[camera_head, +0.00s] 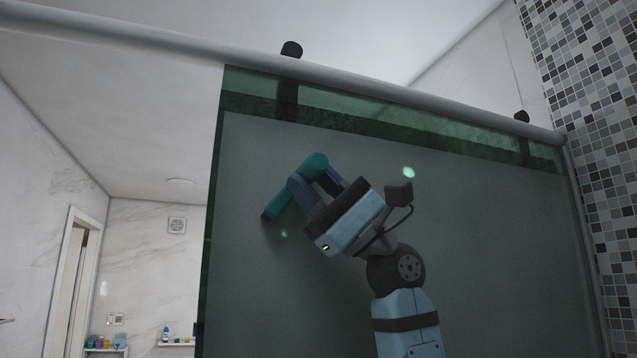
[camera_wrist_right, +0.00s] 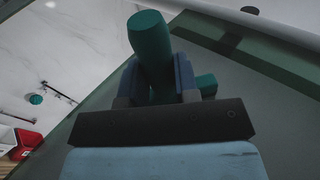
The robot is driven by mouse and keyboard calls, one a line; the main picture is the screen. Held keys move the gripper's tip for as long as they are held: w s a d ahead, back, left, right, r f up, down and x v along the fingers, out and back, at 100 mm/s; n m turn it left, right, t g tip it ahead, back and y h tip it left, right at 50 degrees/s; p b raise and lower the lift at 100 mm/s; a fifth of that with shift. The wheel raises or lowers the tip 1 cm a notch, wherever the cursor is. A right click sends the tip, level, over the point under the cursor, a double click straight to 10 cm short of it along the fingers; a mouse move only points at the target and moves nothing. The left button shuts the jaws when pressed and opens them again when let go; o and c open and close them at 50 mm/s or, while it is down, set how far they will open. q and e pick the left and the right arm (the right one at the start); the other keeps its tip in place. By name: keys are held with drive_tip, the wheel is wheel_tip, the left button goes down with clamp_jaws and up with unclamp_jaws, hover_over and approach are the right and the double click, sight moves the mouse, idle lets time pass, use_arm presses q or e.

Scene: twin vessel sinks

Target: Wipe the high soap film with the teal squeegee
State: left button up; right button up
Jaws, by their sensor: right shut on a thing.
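The teal squeegee (camera_head: 284,203) is held tilted in front of the upper glass panel in the head view, its dark end pointing down left. My right gripper (camera_head: 315,176) is shut on it. In the right wrist view the squeegee (camera_wrist_right: 150,38) stands between the two blue-grey fingers (camera_wrist_right: 157,82). Whether it touches the glass cannot be told. A pale green spot, seemingly soap film (camera_head: 409,172), shows on the glass right of my gripper. A fainter spot (camera_head: 284,233) shows below the squeegee. My left gripper is not in view.
The large green-tinted glass panel (camera_head: 500,240) hangs from a grey rail (camera_head: 400,94) by dark roller fittings (camera_head: 287,98). A mosaic wall (camera_head: 590,90) bounds it on the right. Past its left edge are a doorway (camera_head: 75,270) and small bottles on a shelf (camera_head: 178,343).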

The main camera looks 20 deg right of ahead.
drive_tip(key=shift+r, duration=0.55)
drive_tip(key=shift+d+b, duration=0.95)
drive_tip(key=shift+d, duration=2.9)
drive_tip(key=shift+a+r+p, duration=0.2)
drive_tip(key=shift+a, duration=1.1)
drive_tip(key=shift+a+r+p, duration=0.25)
drive_tip(key=shift+a, duration=1)
drive_tip(key=shift+a+r+p, duration=0.2)
drive_tip(key=shift+a, duration=1.1)
drive_tip(key=shift+r+p, duration=0.45)
drive_tip(key=shift+r, duration=0.3)
drive_tip(key=d+b, duration=0.2)
drive_tip(key=d, duration=0.5)
drive_tip(key=shift+w+d, duration=0.15)
drive_tip(key=shift+d, duration=0.2)
